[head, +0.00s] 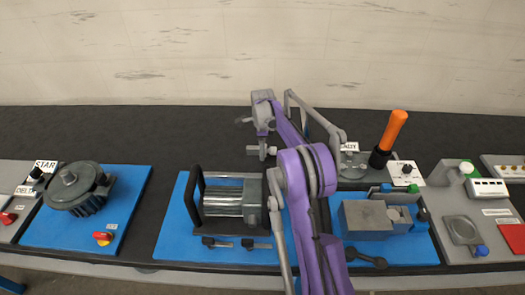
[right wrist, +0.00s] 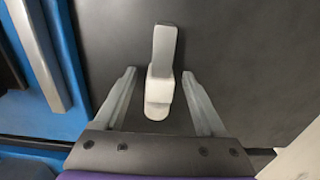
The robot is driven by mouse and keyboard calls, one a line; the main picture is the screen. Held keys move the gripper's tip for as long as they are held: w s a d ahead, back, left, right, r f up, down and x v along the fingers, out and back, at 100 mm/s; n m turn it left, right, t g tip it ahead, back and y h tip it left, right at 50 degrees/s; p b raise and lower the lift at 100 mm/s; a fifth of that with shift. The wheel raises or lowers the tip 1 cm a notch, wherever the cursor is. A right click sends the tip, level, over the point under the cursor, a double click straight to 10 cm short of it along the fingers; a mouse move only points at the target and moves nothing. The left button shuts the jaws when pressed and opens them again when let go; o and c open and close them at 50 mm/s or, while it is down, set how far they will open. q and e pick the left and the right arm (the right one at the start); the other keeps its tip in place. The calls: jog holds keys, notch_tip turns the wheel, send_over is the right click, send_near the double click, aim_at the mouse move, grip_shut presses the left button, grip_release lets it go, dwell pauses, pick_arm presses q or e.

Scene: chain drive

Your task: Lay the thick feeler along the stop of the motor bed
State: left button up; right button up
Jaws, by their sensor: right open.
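The feeler (right wrist: 160,75), a pale grey strip with a thicker whitish block near its lower end, shows in the right wrist view over a dark surface. My right gripper (right wrist: 158,90) is open, with one finger on each side of the feeler and a visible gap to each. In the head view my right gripper (head: 262,138) is behind the motor's blue board, and small grey parts at its tip are hard to tell apart. I cannot make out the stop. My left gripper is not in view.
A blue board with a dark motor (head: 80,190) lies left. A grey block (head: 367,219) is on a blue board right of my arm. An orange-handled tool (head: 392,135) stands behind it. The dark bench top (head: 150,130) is clear behind the left boards.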

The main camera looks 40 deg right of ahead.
grip_shut()
dwell(0.3)
dwell(0.4)
jog(key=r, duration=0.6)
jog(key=s+r, duration=0.1)
jog(key=r, duration=0.3)
jog(key=shift+a, duration=0.15)
jog(key=s+a+r+g+h+b, duration=0.1)
jog(key=s+a, duration=0.3)
jog(key=s, duration=1.1)
jog(key=shift+s+a, duration=0.15)
jog(key=shift+s, duration=0.1)
